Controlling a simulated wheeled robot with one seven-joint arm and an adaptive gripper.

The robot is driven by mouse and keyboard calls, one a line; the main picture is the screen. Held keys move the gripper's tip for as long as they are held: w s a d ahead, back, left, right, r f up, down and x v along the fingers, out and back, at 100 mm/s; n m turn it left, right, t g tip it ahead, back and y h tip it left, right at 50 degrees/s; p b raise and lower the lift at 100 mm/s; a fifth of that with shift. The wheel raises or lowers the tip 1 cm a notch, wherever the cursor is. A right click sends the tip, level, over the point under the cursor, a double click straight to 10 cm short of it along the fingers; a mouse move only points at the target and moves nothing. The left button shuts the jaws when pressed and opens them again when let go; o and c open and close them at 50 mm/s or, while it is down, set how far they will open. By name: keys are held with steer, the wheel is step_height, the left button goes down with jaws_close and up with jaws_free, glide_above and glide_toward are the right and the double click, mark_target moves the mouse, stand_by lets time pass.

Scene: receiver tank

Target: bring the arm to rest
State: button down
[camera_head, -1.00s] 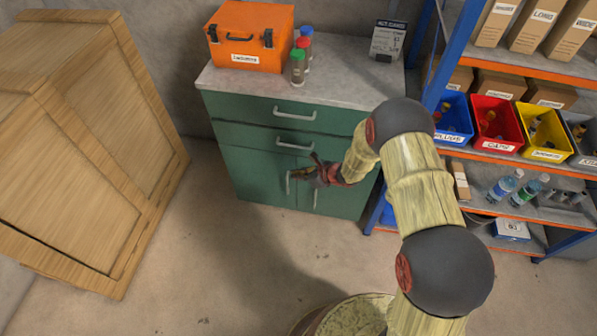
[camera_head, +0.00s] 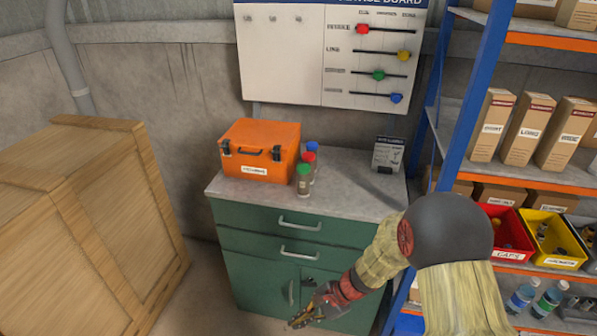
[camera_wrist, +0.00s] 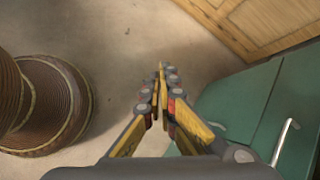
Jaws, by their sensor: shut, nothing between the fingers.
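My arm reaches in from the lower right of the head view, bent at a dark round joint. My gripper (camera_head: 300,322) hangs low in front of the green cabinet (camera_head: 240,262) and points down to the left. In the wrist view my gripper (camera_wrist: 161,68) has its fingertips together with nothing between them. Below the fingers in that view is bare floor (camera_wrist: 120,45). The cabinet (camera_wrist: 235,100) with a pale handle stands at the right of the wrist view, beside the fingers. I cannot tell the exact gap between gripper and cabinet.
An orange case (camera_head: 262,150), several small bottles (camera_head: 304,178) and a small sign (camera_head: 388,153) stand on the cabinet top. A wooden crate (camera_head: 85,230) is at left. A blue-framed shelf (camera_head: 470,90) with boxes and bins is at right. A board (camera_head: 320,50) hangs behind.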

steer(key=s+d+r+n+t+h, duration=0.2)
steer(key=s+d+r+n, duration=0.2)
steer(key=r, duration=0.7)
steer(key=s+d+r+n+t+h, duration=0.2)
steer(key=s+d+r, duration=0.5)
steer(key=r, duration=0.5)
steer(key=s+d+r+n+t+h, duration=0.2)
steer(key=s+d+r+n+h, duration=0.2)
steer(key=r, duration=0.8)
steer(key=s+d+n, duration=0.2)
steer(key=d, duration=0.1)
steer(key=shift+d+p, duration=0.35)
steer(key=shift+d, duration=0.05)
